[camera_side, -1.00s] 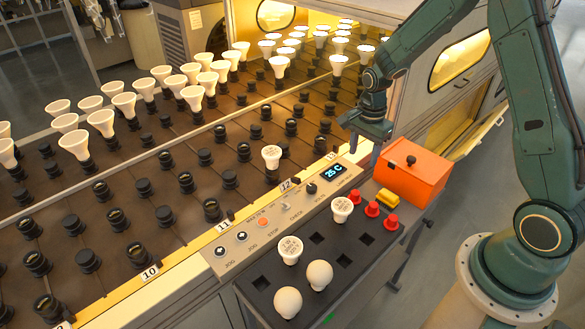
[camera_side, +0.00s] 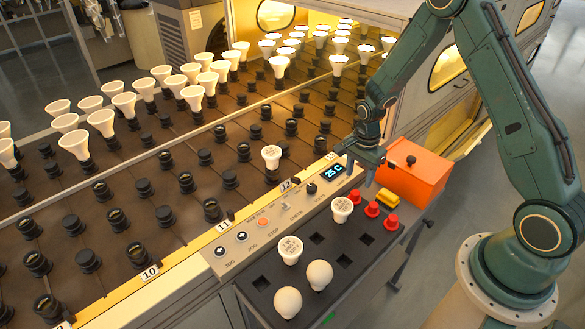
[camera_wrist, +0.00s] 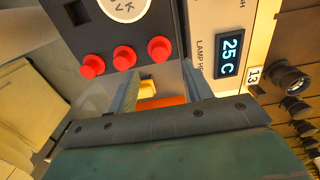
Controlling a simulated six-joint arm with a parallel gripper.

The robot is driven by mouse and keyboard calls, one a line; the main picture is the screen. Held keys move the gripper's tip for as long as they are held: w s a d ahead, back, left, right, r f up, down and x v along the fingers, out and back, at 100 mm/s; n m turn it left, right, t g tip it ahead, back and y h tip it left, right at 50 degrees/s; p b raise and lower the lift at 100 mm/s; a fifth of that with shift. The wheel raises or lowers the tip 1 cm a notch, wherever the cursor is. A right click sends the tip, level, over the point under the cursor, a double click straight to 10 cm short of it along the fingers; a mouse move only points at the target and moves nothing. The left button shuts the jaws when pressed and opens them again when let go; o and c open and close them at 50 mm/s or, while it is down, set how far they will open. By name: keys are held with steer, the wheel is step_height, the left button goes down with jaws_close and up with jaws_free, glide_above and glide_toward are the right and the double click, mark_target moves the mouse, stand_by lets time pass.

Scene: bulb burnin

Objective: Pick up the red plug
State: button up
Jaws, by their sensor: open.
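Three red plugs stand in a row at the right end of the dark tray: one nearest the panel (camera_side: 355,197), a middle one (camera_side: 372,209) and an outer one (camera_side: 391,222). In the wrist view they show as the right plug (camera_wrist: 160,48), the middle plug (camera_wrist: 124,57) and the left plug (camera_wrist: 92,66). My gripper (camera_side: 360,174) is open and empty, above and just behind the plug nearest the panel. In the wrist view its fingers (camera_wrist: 161,80) point toward the tray, with a gap between them and no plug inside.
A yellow block (camera_side: 388,198) lies behind the plugs, with an orange box (camera_side: 414,170) beyond it. White bulbs (camera_side: 289,250) stand in the tray (camera_side: 331,282). The control panel with a 25 C display (camera_side: 334,171) borders the tray, beside the conveyor of sockets and bulbs.

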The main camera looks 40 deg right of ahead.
mark_target(356, 192)
steer(key=shift+f, duration=0.4)
steer(key=shift+f, duration=0.1)
steer(key=shift+f, duration=2.5)
steer(key=shift+c, duration=0.2)
steer(key=c, duration=1)
